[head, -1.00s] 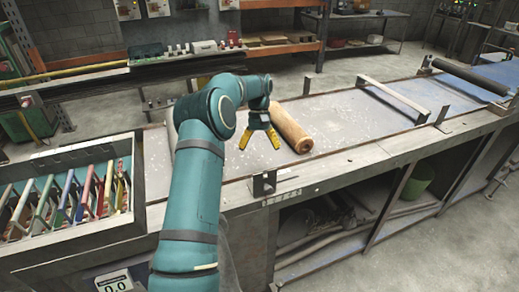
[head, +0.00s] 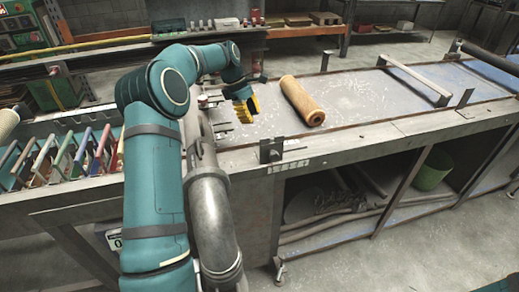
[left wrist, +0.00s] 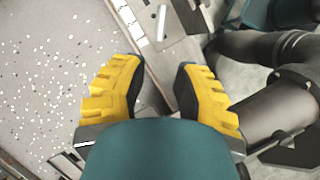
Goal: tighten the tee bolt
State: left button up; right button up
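My left gripper (head: 243,108) has yellow ribbed fingers and hangs over the left end of the bench, left of the tan roll. In the left wrist view its two fingers (left wrist: 157,85) stand apart with nothing visible between them. Under them lies the bench's metal edge. A grey metal pipe (head: 212,215) with a bend and a joint stands beside my left arm, partly hidden by it. A dark pipe (left wrist: 285,105) with a black bracket shows right of the fingers in the left wrist view. I cannot clearly make out the tee bolt. My right gripper is not in view.
The tan roll (head: 300,100) lies on the speckled bench top (head: 360,95). A metal bracket (head: 271,150) stands at the bench's front edge. A rack of coloured-handled tools (head: 65,155) is at left. A crossbar (head: 412,82) spans the bench farther right.

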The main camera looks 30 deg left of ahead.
pick_arm(q)
jog(key=b+x, duration=0.2)
jog(key=x, duration=1.1)
grip_shut()
